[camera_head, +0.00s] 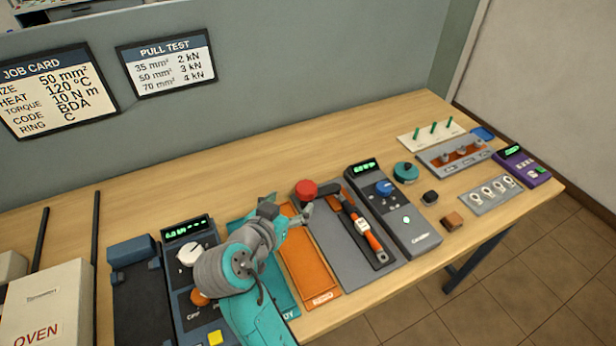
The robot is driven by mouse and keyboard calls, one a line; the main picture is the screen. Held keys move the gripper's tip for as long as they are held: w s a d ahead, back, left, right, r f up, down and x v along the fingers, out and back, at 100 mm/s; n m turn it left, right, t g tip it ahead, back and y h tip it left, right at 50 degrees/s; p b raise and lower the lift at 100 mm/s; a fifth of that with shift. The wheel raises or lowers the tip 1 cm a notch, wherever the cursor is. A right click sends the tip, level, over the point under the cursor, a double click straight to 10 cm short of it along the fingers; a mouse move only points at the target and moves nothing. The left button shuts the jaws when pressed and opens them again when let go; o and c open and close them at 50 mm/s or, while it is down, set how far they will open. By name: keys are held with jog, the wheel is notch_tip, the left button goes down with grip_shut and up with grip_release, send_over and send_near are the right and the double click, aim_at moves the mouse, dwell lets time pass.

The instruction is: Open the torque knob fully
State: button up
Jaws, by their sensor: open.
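A blue knob (384,188) sits on the sloped top of a dark grey tester (404,226) right of the middle, below its green display. Its small lettering is too small to read, so its setting cannot be told. A white knob (189,254) sits on another dark unit at the left, beside my arm. My gripper (306,212) is open over the bench between the orange tray and the red knob, left of the blue knob and apart from it. My arm and wrist hide part of the teal tray.
A torque wrench (367,235) with an orange handle lies on a grey mat between my gripper and the tester. A red round knob (305,189) stands close behind my gripper. An orange tray (310,268) lies below. Small parts and a purple unit (522,165) stand at the right.

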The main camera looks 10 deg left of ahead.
aim_at(306, 188)
jog(key=x, duration=1)
jog(key=shift+f, duration=0.1)
jog(key=shift+d, duration=0.1)
grip_shut()
